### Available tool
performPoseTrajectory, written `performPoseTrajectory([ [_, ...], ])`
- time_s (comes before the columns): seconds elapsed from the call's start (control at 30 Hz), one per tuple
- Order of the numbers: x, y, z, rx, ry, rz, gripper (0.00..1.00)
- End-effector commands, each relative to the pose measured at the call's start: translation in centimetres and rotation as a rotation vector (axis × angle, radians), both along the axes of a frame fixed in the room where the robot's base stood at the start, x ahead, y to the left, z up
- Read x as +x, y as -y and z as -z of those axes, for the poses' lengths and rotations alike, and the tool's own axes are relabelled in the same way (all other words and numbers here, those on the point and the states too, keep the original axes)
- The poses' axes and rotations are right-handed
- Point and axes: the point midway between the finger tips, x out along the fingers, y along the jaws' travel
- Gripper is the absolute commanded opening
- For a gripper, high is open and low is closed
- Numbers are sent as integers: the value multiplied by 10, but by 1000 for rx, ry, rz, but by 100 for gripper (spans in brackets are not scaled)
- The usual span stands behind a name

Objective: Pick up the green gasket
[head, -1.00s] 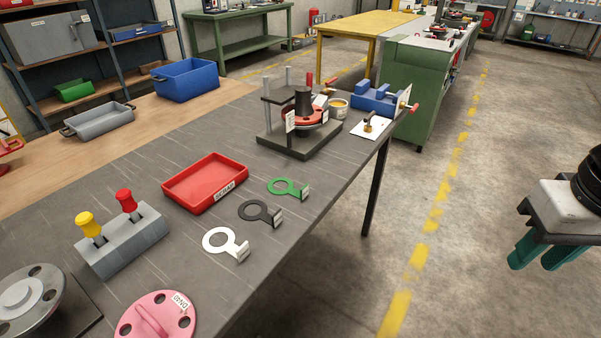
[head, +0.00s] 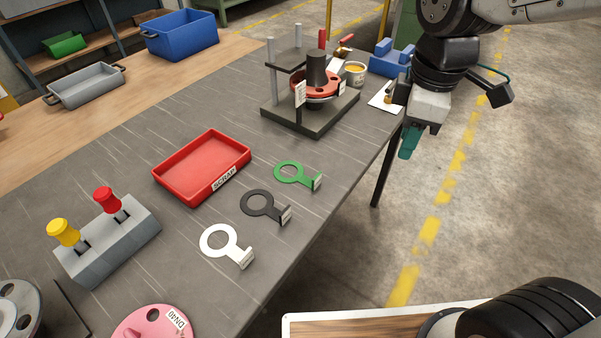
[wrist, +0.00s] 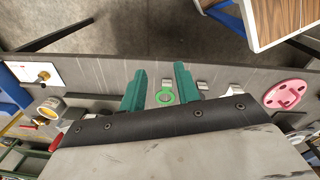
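The green gasket (head: 291,172), a flat ring with a tab and a small upright tag, lies on the grey table near its right edge. It also shows in the wrist view (wrist: 166,97), in the gap between my fingers. My gripper (head: 410,140) is to the right of the gasket in the head view, out past the table edge and above its surface. In the wrist view its two teal fingers (wrist: 160,88) are spread apart with nothing held between them. The fingers do not touch the gasket.
A black gasket (head: 259,205) and a white gasket (head: 219,240) lie nearer in the same row. A red scrap tray (head: 203,168) is left of them. Behind the green gasket stands a fixture with posts (head: 312,100). A pink flange (head: 150,322) lies at the front.

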Motion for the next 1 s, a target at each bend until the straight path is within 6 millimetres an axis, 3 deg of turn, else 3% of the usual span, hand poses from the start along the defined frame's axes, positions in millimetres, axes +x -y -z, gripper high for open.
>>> performPoseTrajectory([
  [0.1,35,-44,30,-23,-25,-430,32],
  [0.2,55,-78,54,-34,-33,-750,32],
  [0.4,76,-122,92,-46,-43,-1170,32],
  [0.6,80,-134,112,-48,-43,-1295,32],
  [1.0,80,-131,164,-48,-46,-1292,32],
])
